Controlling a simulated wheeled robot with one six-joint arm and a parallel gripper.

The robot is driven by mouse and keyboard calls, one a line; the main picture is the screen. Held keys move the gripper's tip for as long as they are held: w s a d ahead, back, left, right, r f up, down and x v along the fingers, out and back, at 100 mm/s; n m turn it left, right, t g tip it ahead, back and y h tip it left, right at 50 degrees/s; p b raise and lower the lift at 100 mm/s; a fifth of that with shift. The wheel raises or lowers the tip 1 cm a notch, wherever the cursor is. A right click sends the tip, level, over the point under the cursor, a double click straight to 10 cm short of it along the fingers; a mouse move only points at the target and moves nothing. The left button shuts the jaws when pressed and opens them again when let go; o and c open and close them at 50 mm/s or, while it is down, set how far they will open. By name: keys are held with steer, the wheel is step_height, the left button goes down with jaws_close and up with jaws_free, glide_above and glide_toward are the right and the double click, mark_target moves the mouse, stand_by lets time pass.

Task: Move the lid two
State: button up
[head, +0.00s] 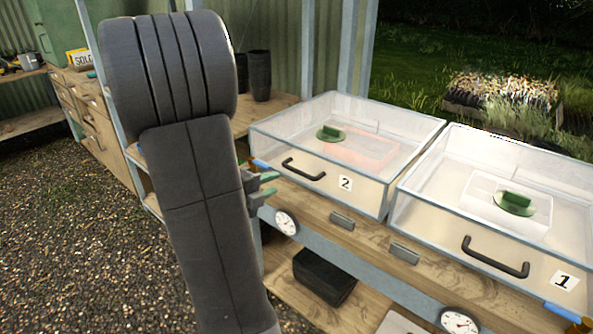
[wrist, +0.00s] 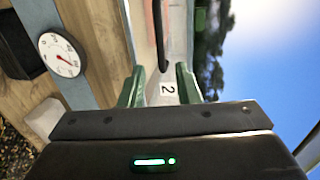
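Lid two (head: 262,128) is a clear, box-shaped cover with a grey frame, a black handle (head: 303,172) and a "2" label (head: 345,183) on its front. It sits on the wooden bench, left of the cover marked 1. My gripper (head: 266,187) is just left of the handle in the head view, partly hidden by my arm. In the wrist view its green fingers (wrist: 160,70) are apart and empty. The handle (wrist: 160,35) shows beyond them, between the tips; I see no contact.
Cover 1 (head: 420,205), with its own black handle (head: 495,260), stands close on the right. Round dials (head: 286,222) sit on the bench's front rail. A dark box (head: 324,276) is on the lower shelf. Gravel (head: 70,220) lies open at the left.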

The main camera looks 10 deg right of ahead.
mark_target(298, 173)
steer(key=x, duration=1.2)
steer(key=shift+d, duration=0.1)
jaws_close()
